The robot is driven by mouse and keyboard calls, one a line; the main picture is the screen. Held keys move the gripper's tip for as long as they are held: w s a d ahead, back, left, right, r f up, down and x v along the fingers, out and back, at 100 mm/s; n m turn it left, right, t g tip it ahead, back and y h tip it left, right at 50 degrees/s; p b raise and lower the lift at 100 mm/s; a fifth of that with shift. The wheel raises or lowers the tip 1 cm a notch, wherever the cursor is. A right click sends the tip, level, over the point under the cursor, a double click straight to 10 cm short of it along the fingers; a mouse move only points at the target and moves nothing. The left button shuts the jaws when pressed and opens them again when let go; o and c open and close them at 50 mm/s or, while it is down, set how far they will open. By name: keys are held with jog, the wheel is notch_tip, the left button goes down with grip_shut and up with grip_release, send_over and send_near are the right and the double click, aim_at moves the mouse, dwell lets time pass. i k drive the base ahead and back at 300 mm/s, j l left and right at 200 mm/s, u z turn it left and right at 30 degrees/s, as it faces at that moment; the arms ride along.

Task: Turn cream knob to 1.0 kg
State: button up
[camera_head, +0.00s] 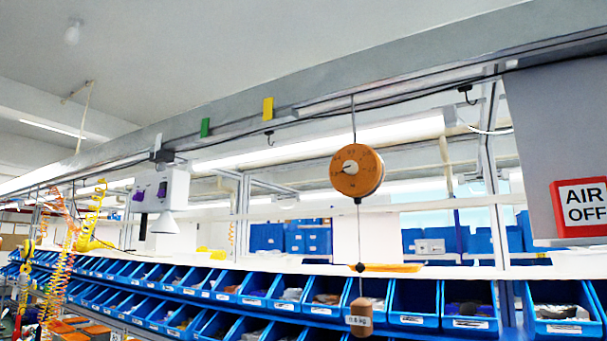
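A round orange-brown dial (368,172) hangs on a thin rod from the overhead rail. The small cream knob (350,168) sits at the centre of its face, with a dark pointer mark toward the left. Small markings ring the face but are too small to read. A thin line runs down from the dial to a brown weight (361,307), whose label ends in "kg"; its number is too small to read surely. My gripper is not in view, and nothing is seen touching the knob.
Rows of blue bins (415,300) run behind and below the dial. A white lamp tube (320,140) passes behind it. A grey panel with an "AIR OFF" sign (580,207) stands at right. Coiled orange hoses (68,250) hang at left. Space around the dial looks open.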

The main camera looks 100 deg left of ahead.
aim_at(350, 168)
jog(key=u, duration=3.15)
jog(key=i+j+z, duration=0.15)
jog(key=j, duration=0.3)
